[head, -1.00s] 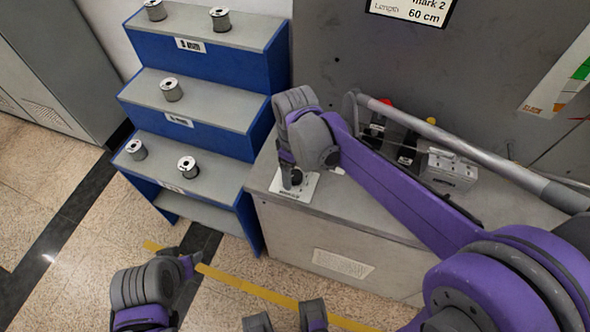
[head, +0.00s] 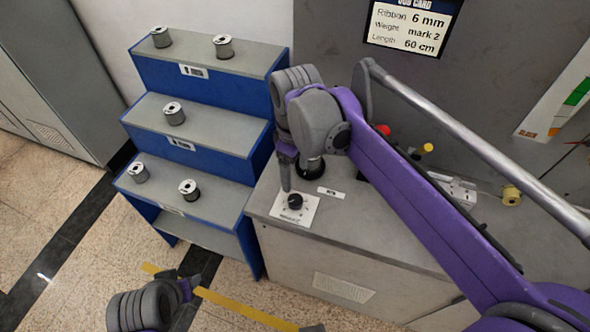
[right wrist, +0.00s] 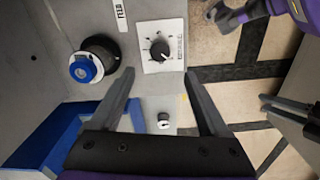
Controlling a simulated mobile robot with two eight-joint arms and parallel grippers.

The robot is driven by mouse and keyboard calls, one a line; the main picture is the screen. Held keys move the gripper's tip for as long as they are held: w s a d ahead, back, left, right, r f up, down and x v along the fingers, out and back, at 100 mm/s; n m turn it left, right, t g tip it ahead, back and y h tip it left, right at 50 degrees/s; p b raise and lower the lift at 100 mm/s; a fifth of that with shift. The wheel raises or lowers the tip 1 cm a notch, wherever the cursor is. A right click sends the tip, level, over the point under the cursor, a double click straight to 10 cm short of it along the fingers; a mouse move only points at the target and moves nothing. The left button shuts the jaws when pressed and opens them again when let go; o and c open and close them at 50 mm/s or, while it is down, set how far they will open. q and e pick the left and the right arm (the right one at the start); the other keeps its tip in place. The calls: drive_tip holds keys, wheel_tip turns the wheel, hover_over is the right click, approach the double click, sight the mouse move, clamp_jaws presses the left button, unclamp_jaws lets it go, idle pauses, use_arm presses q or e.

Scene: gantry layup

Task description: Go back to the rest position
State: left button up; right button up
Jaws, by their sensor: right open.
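My right gripper (head: 287,172) hangs over the machine top, apart from the dial. In the right wrist view its two fingers (right wrist: 163,80) are spread with nothing between them. The black dial (head: 295,203) on its white plate is uncovered, just below the fingers; it also shows in the right wrist view (right wrist: 160,50). My left arm's end (head: 188,287) is low at the left, over the floor; whether its jaws are open is unclear.
Blue stepped shelves (head: 262,145) with several spools stand left of the grey machine (head: 300,245). A black round fitting (head: 310,168) sits behind the dial, with a blue centre in the right wrist view (right wrist: 86,68). A job card screen (head: 413,25) is behind. Floor is open at left.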

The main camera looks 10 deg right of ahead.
drive_tip(key=s+d+f+m+t, duration=0.1)
drive_tip(key=s+d+f+m, duration=0.1)
drive_tip(key=s+f+m, duration=0.1)
drive_tip(key=s+d+f+m+t+p, duration=0.1)
drive_tip(key=s+d+f+m+t, duration=0.1)
drive_tip(key=s, duration=0.4)
drive_tip(key=s+d+f+m+t+p, duration=0.1)
drive_tip(key=s+d+f+m+t, duration=0.1)
drive_tip(key=s+d+f+m, duration=0.1)
drive_tip(key=shift+s+f+m, duration=0.2)
drive_tip(key=shift+s+m, duration=0.1)
drive_tip(key=shift+s, duration=0.2)
drive_tip(key=shift+s+f+m, duration=0.15)
drive_tip(key=shift+s+m, duration=0.15)
drive_tip(key=shift+s, duration=0.15)
